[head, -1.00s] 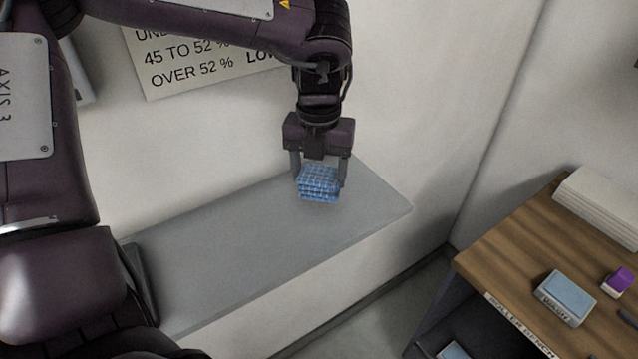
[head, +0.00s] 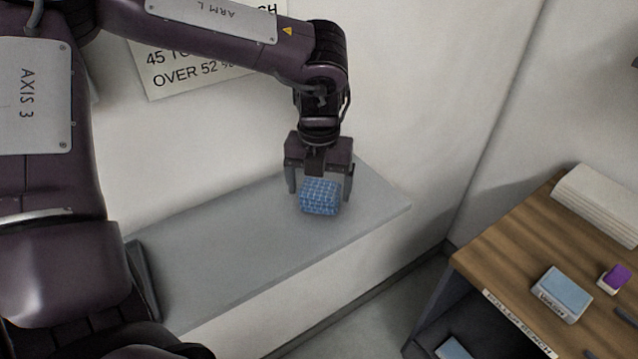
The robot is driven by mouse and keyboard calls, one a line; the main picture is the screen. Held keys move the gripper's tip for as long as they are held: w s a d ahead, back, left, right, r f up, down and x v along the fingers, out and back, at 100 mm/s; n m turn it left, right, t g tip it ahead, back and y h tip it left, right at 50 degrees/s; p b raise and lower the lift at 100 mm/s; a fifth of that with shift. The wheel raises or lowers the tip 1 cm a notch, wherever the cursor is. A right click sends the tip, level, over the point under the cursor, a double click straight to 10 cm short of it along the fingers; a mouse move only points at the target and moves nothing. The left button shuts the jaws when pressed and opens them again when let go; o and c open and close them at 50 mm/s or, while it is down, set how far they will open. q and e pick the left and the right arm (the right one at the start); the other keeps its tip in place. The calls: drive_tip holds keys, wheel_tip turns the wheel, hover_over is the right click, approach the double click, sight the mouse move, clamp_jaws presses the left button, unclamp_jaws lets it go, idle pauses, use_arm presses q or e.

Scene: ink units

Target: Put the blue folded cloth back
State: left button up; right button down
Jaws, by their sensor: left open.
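The blue folded cloth (head: 320,198) has a checked pattern and sits at the right part of a grey shelf (head: 225,245) against the wall. My left gripper (head: 320,196) points down over the cloth. Its fingers stand apart on either side of the cloth, and the jaws are open. A small gap shows between the cloth and the right finger. My right gripper is out of view.
A wooden bench (head: 520,255) stands at the right, with a light blue box (head: 563,293), a purple-topped block (head: 614,278) and a white stack (head: 600,205) on it. A sign (head: 200,65) hangs on the wall behind my arm. The shelf's middle is bare.

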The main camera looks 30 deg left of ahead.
sight(320, 186)
use_arm(q)
wheel_tip(320, 186, up, 12)
drive_tip(key=b, duration=0.1)
idle(0.7)
drive_tip(key=shift+f, duration=0.1)
